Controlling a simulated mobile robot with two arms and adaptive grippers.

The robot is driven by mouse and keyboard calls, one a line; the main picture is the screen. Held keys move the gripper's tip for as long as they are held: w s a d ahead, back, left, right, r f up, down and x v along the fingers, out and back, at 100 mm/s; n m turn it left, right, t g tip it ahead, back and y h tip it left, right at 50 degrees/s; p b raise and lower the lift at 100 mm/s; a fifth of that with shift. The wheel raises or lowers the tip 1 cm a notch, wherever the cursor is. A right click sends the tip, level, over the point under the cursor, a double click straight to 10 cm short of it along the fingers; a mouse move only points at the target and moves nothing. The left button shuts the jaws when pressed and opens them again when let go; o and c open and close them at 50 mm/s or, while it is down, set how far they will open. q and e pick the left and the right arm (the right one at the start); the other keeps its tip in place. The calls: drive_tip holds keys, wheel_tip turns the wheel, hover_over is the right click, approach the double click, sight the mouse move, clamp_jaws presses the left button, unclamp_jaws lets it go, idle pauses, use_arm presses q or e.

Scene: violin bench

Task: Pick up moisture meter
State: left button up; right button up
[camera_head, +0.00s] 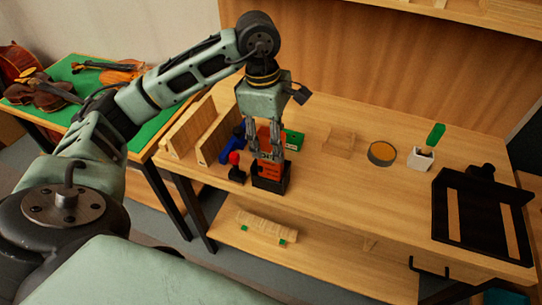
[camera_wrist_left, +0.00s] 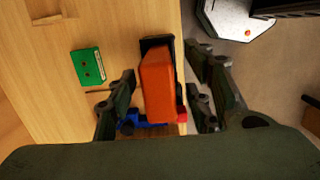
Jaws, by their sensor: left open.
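The moisture meter appears to be the orange block-shaped device (camera_wrist_left: 158,82) standing in a black open holder (camera_head: 270,181) at the front edge of the bench. In the head view the orange body (camera_head: 263,135) is partly hidden behind my left gripper (camera_head: 266,156). My left gripper comes down from above and is open. In the left wrist view its fingers (camera_wrist_left: 162,95) are on either side of the orange device, with gaps visible on both sides. I cannot tell how deep the fingertips reach. My right gripper is not in view.
A green box (camera_head: 293,140) lies just behind the holder. A blue tool (camera_head: 232,145) and a red-topped black item (camera_head: 235,168) are close on the left, near upright wooden boards (camera_head: 215,139). A round tin (camera_head: 382,153) and white cup (camera_head: 422,158) stand farther right.

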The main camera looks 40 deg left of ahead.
sight(271, 160)
use_arm(q)
wheel_tip(271, 160, down, 4)
drive_tip(key=shift+f+p, duration=0.25)
drive_tip(key=shift+p, duration=0.6)
drive_tip(key=shift+w+f, duration=0.1)
drive_tip(key=shift+f, duration=0.15)
drive_tip(key=shift+c, duration=0.5)
